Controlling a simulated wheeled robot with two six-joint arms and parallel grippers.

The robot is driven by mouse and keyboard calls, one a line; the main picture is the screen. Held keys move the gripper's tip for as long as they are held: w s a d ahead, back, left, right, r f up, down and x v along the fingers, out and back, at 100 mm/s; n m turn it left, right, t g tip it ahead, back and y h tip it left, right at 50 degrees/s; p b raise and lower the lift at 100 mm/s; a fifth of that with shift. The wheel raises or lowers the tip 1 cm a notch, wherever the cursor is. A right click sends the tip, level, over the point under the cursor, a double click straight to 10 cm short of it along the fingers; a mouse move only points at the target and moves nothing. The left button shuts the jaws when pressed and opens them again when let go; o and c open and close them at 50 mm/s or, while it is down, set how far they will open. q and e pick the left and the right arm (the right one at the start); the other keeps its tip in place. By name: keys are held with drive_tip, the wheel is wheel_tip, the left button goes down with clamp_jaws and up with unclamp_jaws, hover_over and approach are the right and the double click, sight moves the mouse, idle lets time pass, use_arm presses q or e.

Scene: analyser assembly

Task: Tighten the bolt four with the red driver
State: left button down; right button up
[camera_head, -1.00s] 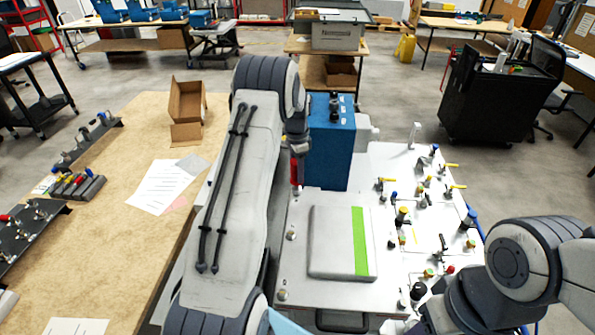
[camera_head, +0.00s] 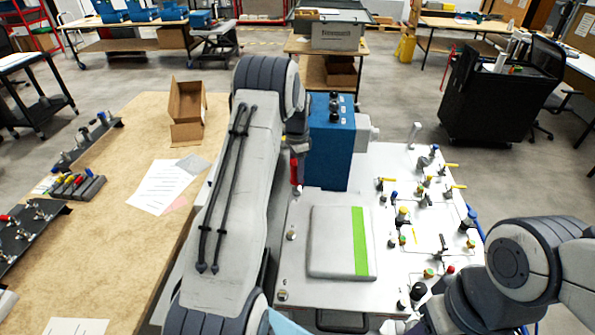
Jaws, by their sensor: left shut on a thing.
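My left arm reaches forward across the middle of the head view. Its gripper (camera_head: 296,150) points down beside the blue box and is shut on the red driver (camera_head: 294,170). The driver hangs upright, with its lower tip near the far left corner of the white analyser panel (camera_head: 330,292). I cannot tell whether the tip touches a bolt. Two bolts show on the panel's left edge, one at mid-edge (camera_head: 291,234) and one at the near corner (camera_head: 283,295). My right arm is at the lower right; its gripper is mostly hidden or cut off.
A blue box (camera_head: 330,145) stands close to the right of the driver. A grey cover with a green stripe (camera_head: 361,240) lies on the panel. Valves and fittings (camera_head: 425,205) crowd its right side. A wooden table (camera_head: 120,240) with papers and a cardboard box (camera_head: 187,108) is at left.

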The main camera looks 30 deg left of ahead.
use_arm(q)
drive_tip(key=shift+r, duration=0.1)
drive_tip(key=shift+r+p, duration=2)
drive_tip(key=shift+r, duration=0.95)
drive_tip(key=shift+d, duration=0.15)
idle(0.8)
